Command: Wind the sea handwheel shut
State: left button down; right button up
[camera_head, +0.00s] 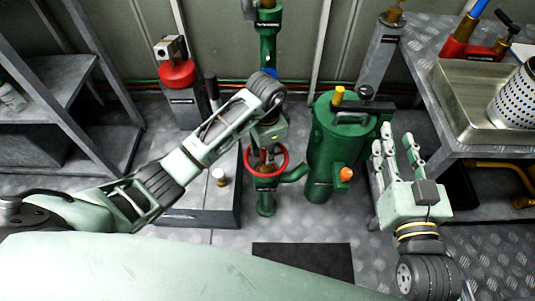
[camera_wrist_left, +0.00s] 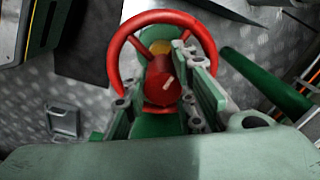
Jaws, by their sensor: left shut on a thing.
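The red handwheel (camera_head: 284,165) sits on a green vertical pipe near the middle of the head view. In the left wrist view its round rim (camera_wrist_left: 165,16) shows ahead, with the red hub (camera_wrist_left: 163,82) between my fingers. My left gripper (camera_head: 267,155) points down at the wheel and is shut on it; the fingers reach inside the rim, on either side of the hub. It also shows in the left wrist view (camera_wrist_left: 160,100). My right gripper (camera_head: 397,150) is open and empty, fingers up, to the right of the green tank.
A green tank (camera_head: 328,140) with a yellow cap and an orange knob stands just right of the wheel. A grey box (camera_head: 200,203) lies left. A metal bench (camera_head: 425,45) with a tray (camera_head: 455,100) and perforated basket (camera_head: 515,97) is at right. A dark mat (camera_head: 303,262) lies in front.

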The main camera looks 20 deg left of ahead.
pick_arm(q)
jog(key=m, duration=0.4)
jog(key=shift+a+f, duration=0.35)
jog(key=m, duration=1.2)
jog(key=shift+m, duration=0.4)
jog(key=shift+d, duration=0.1)
jog(key=c, duration=1.6)
grip_release()
jog(key=shift+w+d+f, duration=0.1)
jog(key=shift+c, duration=0.2)
